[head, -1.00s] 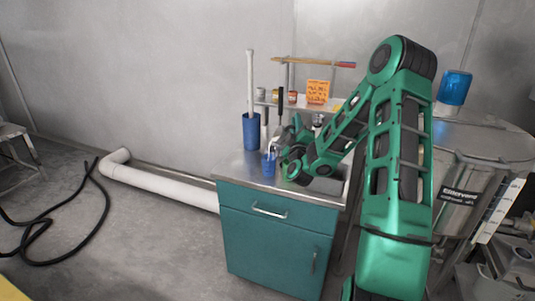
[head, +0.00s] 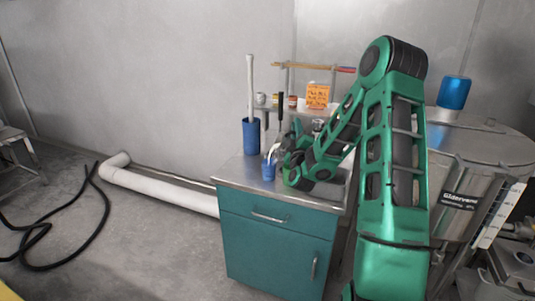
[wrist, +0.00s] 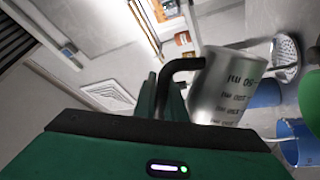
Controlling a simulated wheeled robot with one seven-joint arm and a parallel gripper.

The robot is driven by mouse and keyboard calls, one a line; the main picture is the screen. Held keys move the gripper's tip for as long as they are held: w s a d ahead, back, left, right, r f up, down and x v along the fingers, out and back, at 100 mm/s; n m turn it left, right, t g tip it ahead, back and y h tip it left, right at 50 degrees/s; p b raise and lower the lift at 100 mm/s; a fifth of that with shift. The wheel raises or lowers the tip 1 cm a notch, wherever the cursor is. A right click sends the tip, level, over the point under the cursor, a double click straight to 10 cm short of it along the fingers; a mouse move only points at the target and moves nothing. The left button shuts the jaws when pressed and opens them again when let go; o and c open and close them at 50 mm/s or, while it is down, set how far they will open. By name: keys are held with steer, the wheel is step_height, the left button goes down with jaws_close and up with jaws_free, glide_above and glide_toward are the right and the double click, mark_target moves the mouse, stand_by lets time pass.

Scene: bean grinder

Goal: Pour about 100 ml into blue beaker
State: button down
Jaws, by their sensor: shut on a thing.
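The small blue beaker (head: 268,171) stands on the metal counter top, just left of my gripper; in the wrist view a blue vessel, seemingly this beaker (wrist: 290,140), is at the lower right edge. My gripper (wrist: 165,92) is shut on the dark handle of a metal measuring jug (wrist: 222,88). The jug has dark printed ml marks and appears tilted. In the head view my gripper (head: 290,160) is small and partly hidden by my arm, beside the beaker. A thin pale streak shows near the beaker in the wrist view; I cannot tell whether it is liquid. The level inside the beaker is hidden.
A taller blue container (head: 251,137) with a white rod stands behind the beaker. The teal cabinet (head: 275,240) carries the counter. A large metal machine (head: 470,180) stands at right.

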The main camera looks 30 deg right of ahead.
steer(key=shift+a+n+b, duration=0.15)
steer(key=shift+n+b, duration=0.35)
steer(key=shift+n, duration=0.2)
steer(key=shift+w+a+n+t+y, duration=0.2)
steer(key=shift+a+n+t+y, duration=0.25)
steer(key=shift+n, duration=0.35)
steer(key=shift+s+d+m+g+h, duration=0.25)
steer(key=shift+s+d+m+g, duration=0.1)
steer(key=shift+d+m, duration=0.3)
steer(key=m, duration=0.1)
steer(key=d+m, duration=0.1)
steer(key=m, duration=0.1)
steer(key=shift+s+d+f+g+h, duration=0.1)
steer(key=shift+s+f+g+h, duration=0.05)
steer(key=shift+g+h, duration=0.25)
steer(key=shift+m, duration=0.25)
steer(key=shift+d+f+m+g+h+p, duration=0.2)
steer(key=shift+m+g+p, duration=0.15)
steer(key=shift+m, duration=0.3)
steer(key=shift+d+f+m+g+h+p, duration=0.1)
steer(key=shift+d+f+m+g+p, duration=0.2)
steer(key=shift+m, duration=0.35)
steer(key=shift+f+m, duration=0.15)
steer(key=shift+m, duration=0.25)
steer(key=shift+s+g, duration=0.1)
steer(key=shift+g, duration=0.15)
